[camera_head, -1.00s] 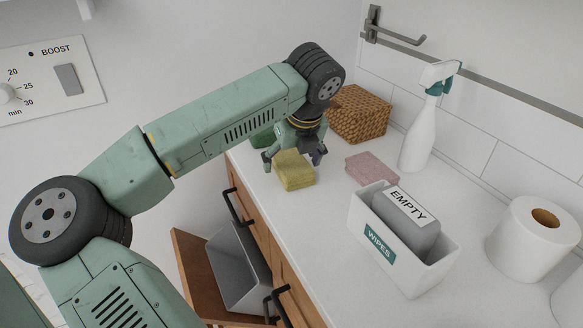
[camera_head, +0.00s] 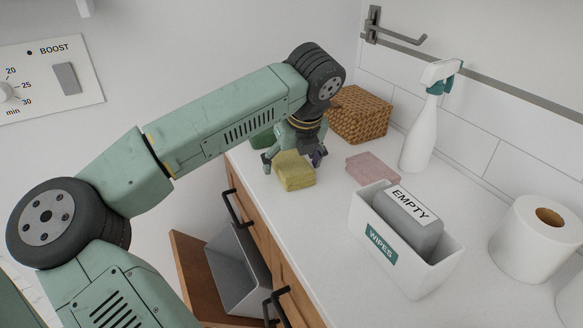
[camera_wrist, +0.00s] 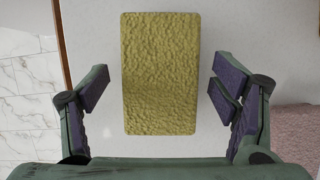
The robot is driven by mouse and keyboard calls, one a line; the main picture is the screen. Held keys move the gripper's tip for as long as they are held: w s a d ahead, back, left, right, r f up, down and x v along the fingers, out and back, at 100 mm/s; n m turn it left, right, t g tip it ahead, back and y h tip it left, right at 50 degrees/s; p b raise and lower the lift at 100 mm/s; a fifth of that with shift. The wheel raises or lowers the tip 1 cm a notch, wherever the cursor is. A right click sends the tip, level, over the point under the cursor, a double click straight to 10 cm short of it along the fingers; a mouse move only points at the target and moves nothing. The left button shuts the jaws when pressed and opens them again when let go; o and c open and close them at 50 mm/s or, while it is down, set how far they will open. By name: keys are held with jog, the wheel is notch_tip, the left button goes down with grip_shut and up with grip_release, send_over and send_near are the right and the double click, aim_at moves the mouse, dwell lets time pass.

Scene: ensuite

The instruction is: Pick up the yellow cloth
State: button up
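The yellow cloth (camera_head: 296,171) is a folded, textured block lying on the white counter, near its front edge. In the wrist view the yellow cloth (camera_wrist: 160,72) stands lengthwise in the middle. My gripper (camera_head: 294,160) is at the cloth, reaching down from above and behind it. A clear gap shows between each finger and the cloth. I cannot tell the exact height of the fingertips above the counter.
A pink cloth (camera_head: 372,168) lies to the right. A wicker basket (camera_head: 360,113) and a spray bottle (camera_head: 420,135) stand behind. A white wipes box (camera_head: 430,272) and a paper roll (camera_head: 535,240) are nearer. A green item (camera_head: 262,139) is partly hidden by my arm.

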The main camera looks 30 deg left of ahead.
aim_at(285, 160)
jog(key=c, duration=1.2)
jog(key=shift+r+p, duration=0.15)
jog(key=shift+p, duration=0.2)
jog(key=shift+r, duration=0.3)
jog(key=r+b, duration=0.1)
jog(key=s+r, duration=0.1)
jog(key=shift+a+r+b, duration=0.15)
jog(key=shift+r+b, duration=0.2)
jog(key=shift+r, duration=0.05)
jog(key=s+a+r+b, duration=0.1)
jog(key=s+b, duration=0.3)
jog(key=s, duration=1)
jog(key=shift+s+a+r, duration=0.4)
jog(key=shift+a, duration=0.15)
